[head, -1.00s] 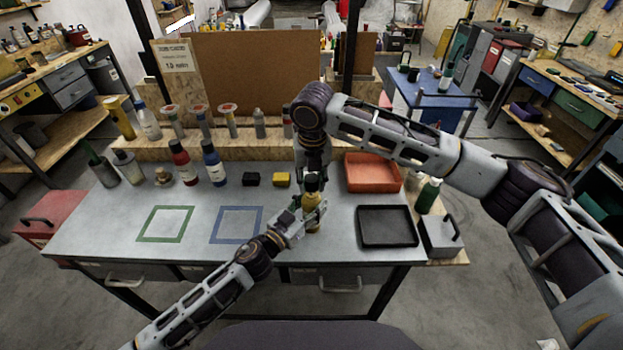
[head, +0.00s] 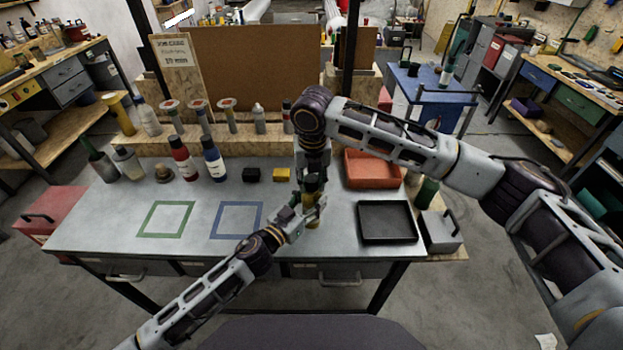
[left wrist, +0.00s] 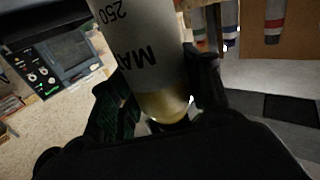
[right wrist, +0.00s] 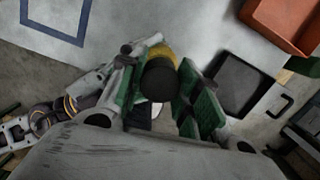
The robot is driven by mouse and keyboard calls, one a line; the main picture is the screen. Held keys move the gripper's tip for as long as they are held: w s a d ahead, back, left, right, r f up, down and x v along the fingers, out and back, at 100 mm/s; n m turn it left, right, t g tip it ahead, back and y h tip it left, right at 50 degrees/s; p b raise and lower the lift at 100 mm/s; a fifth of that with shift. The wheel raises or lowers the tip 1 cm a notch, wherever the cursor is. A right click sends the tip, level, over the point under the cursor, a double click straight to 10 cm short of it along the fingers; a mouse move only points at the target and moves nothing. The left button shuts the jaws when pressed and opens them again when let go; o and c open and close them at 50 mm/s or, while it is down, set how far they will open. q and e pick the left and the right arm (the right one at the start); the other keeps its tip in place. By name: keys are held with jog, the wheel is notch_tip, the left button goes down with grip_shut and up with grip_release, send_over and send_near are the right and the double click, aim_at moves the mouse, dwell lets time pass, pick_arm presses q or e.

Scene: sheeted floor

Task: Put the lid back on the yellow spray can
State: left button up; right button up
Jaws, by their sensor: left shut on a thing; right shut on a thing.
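The yellow spray can (head: 314,216) is upright over the right-middle part of the bench, held by my left gripper (head: 312,208). The left wrist view shows its pale printed body (left wrist: 147,55) between the fingers, with a yellow end. My right gripper (right wrist: 156,92) comes down from above and is shut on the dark lid (right wrist: 158,84). The lid is at the can's top, and a yellow part of the can (right wrist: 165,50) shows just beside it. The fingers hide the joint, so I cannot tell whether the lid is seated.
A black tray (head: 359,222) and an orange bin (head: 346,172) lie to the right. Green (head: 141,222) and blue (head: 213,222) outlined squares are clear on the left.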

jog(key=shift+f, duration=0.6)
dwell(0.7)
jog(key=o, duration=0.7)
jog(key=shift+o, duration=0.2)
jog(key=shift+r, duration=0.15)
notch_tip(320, 180, up, 12)
jog(key=s, duration=0.1)
jog(key=shift+s+f, duration=0.2)
jog(key=shift+d, duration=0.1)
pick_arm(q)
jog(key=o, duration=1.5)
